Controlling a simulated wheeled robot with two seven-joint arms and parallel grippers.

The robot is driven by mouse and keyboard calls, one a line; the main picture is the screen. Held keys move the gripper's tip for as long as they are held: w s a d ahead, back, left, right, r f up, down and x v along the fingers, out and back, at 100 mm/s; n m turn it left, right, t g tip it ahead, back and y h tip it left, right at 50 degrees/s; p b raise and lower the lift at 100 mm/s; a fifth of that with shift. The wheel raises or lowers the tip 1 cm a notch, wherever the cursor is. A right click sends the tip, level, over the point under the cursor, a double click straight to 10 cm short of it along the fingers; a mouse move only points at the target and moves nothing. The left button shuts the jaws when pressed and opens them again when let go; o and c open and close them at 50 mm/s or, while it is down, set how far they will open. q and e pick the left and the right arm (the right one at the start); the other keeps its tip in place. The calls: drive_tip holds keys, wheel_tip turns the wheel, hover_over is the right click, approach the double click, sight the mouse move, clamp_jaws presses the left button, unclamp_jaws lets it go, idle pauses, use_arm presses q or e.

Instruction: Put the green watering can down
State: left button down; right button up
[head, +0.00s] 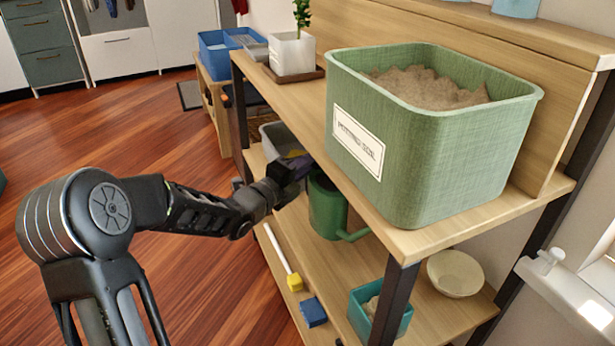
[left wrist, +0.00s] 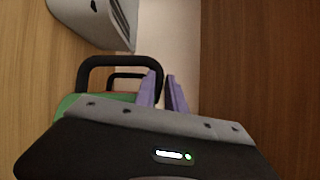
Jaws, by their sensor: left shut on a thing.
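The green watering can (head: 327,208) is under the top board of the shelf unit, over the lower shelf board (head: 345,270). Its spout points to the front right. My left gripper (head: 303,166) reaches in from the left and is shut on the can, near its top. In the left wrist view, the purple fingers (left wrist: 162,92) are beside the can's black handle (left wrist: 120,62), and a strip of green body (left wrist: 70,103) shows. The top board and a green box hide part of the can. I cannot tell whether its base touches the board. My right gripper is not in view.
A big green soil box (head: 430,150) stands on the top board, above the can. A grey bin (head: 275,138) is behind the gripper. A teal container (head: 368,318), a cream bowl (head: 456,273), a blue block (head: 313,312) and a yellow-ended tool (head: 282,257) are nearby. A dark post (head: 392,300) stands in front.

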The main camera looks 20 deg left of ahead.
use_arm(q)
drive_tip(key=shift+f+b, duration=0.35)
drive_tip(key=shift+f, duration=1.1)
drive_tip(key=shift+f+b, duration=0.1)
drive_tip(key=shift+b, duration=0.2)
drive_tip(key=c, duration=1.4)
unclamp_jaws()
drive_tip(key=shift+f, duration=0.1)
